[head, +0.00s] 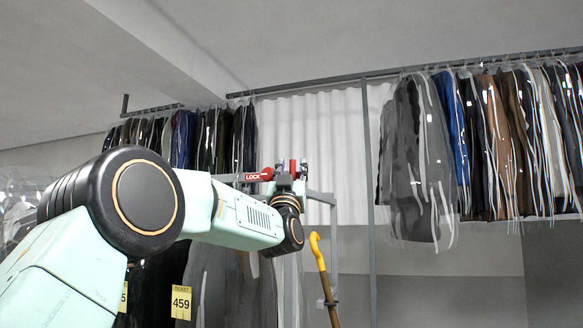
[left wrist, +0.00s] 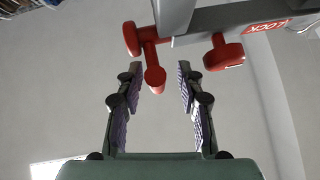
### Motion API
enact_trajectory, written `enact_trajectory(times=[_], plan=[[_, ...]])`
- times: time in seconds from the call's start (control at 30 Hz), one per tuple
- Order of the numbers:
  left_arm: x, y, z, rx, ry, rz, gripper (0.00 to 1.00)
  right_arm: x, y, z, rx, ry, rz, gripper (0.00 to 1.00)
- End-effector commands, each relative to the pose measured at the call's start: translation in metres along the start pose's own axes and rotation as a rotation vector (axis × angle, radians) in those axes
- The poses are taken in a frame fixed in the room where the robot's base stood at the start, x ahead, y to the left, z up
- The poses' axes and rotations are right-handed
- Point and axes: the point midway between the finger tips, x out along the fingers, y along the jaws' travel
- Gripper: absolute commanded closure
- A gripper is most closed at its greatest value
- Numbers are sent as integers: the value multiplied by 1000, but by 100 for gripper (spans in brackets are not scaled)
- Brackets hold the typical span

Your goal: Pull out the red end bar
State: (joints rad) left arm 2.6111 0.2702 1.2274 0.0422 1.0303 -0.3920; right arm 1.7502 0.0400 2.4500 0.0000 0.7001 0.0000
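The rail end, a grey metal beam (left wrist: 205,25), carries red parts. A red bar with rounded ends (left wrist: 154,75) points down from the beam's end, and its tip lies between the fingertips of my left gripper (left wrist: 160,70). The left gripper is open, with a gap on both sides of the red bar. A second red knob (left wrist: 223,53) sits farther right on the beam. In the head view, red pieces (head: 293,168) show just above my left wrist, which hides most of the left gripper. My right gripper is not in view.
A red LOCK label (head: 252,177) is on the beam. Bagged garments (head: 415,150) hang at right and more (head: 205,135) hang at back left. A cane with a yellow handle (head: 318,252) stands right of my wrist. A yellow ticket reads 459 (head: 181,302).

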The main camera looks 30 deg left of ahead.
Motion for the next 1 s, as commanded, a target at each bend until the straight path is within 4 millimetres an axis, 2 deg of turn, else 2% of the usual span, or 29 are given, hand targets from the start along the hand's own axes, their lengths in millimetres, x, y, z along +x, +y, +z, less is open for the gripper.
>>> enact_trajectory(times=[0.1,0.53,1.0], plan=[[0,0,0,0,0,0,64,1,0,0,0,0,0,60],[-1,0,0,0,0,1,100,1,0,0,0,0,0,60],[-1,-1,1,0,-2,-1,100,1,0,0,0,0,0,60]])
